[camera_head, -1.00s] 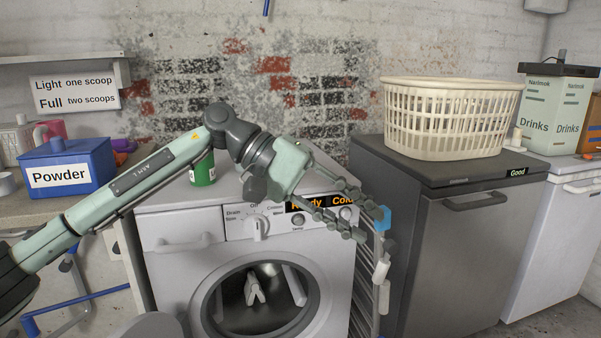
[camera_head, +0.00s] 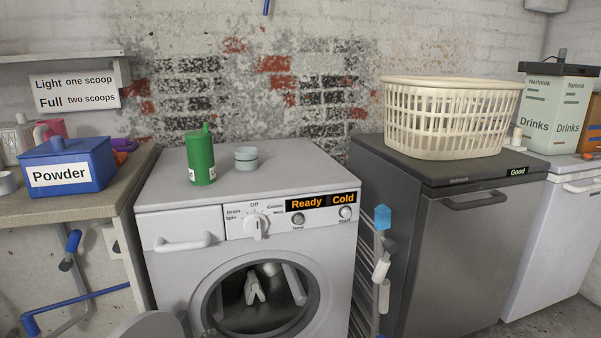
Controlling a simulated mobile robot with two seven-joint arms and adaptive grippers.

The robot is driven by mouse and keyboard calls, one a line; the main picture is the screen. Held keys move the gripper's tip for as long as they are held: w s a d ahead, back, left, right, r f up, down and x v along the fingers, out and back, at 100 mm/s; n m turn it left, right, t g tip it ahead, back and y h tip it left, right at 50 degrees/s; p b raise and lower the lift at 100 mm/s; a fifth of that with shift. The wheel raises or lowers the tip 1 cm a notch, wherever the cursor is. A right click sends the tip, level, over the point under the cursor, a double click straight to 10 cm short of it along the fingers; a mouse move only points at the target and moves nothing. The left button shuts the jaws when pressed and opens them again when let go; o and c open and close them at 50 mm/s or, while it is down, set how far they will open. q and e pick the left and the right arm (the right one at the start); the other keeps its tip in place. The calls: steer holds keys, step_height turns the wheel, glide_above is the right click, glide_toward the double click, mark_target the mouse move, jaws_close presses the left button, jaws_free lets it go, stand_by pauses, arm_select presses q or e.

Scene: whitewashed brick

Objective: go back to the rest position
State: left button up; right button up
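Neither of my grippers is in the head view now, and no arm shows in front of the machines. The washing machine (camera_head: 172,278) stands in the middle with its panel reading "Ready" and "Cold". Its dial (camera_head: 255,226) points up near "Off". A pale item (camera_head: 254,288) shows in the round door opening. A green bottle (camera_head: 201,158) stands upright on top of the machine, with a small grey-green round container (camera_head: 246,158) beside it.
A blue "Powder" box (camera_head: 84,165) sits on the left counter (camera_head: 75,203). A cream laundry basket (camera_head: 450,115) stands on the dark grey appliance (camera_head: 440,245) marked "Good". A rack with a blue-tipped post (camera_head: 382,219) stands between the machines. A "Drinks" box (camera_head: 552,110) is at the right.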

arm_select(q)
steer(key=s+a+f+n+g, duration=0.2)
steer(key=s+f, duration=0.4)
steer(key=s, duration=0.3)
steer(key=s+a+f+n+g+y, duration=0.1)
steer(key=s+a+f+n+g, duration=0.2)
steer(key=s+f, duration=0.3)
steer(key=s+a+f+n+g, duration=0.2)
steer(key=s+f+n+g, duration=0.2)
steer(key=s, duration=0.8)
step_height(320, 180, down, 3)
steer(key=shift+s+a+r+n+g, duration=0.2)
steer(key=shift+s+a+n+g, duration=0.2)
steer(key=shift+n, duration=0.2)
